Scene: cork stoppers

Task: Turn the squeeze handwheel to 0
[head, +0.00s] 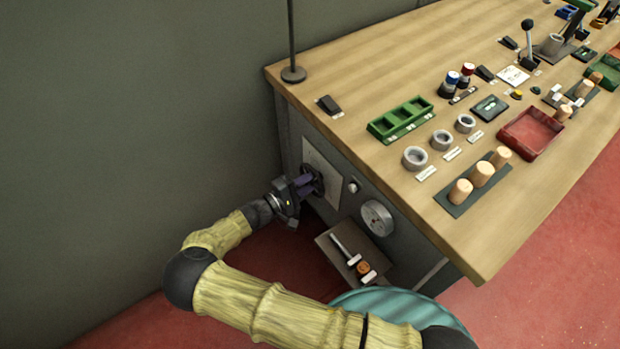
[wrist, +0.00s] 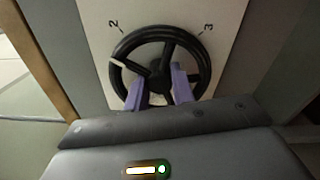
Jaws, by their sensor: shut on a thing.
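The squeeze handwheel (wrist: 195,48) is a black spoked wheel on a pale plate (wrist: 90,15) on the bench's front side. In the wrist view, a "2" stands at its upper left and a "3" at its upper right; I see no "0". A white mark (wrist: 118,63) lies at the wheel's left side, below the "2". In the head view the handwheel (head: 318,178) is partly covered by my gripper. My gripper (wrist: 160,90) has its two purple fingers at the lower half of the wheel, shut on it; the exact part between them is hard to see.
To the right of the plate are a small knob (head: 353,187) and a round gauge (head: 377,218). A low shelf (head: 325,240) with tools juts out below. The bench top (head: 350,130) above carries trays, rings and corks. A dark wall (head: 140,120) stands at left.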

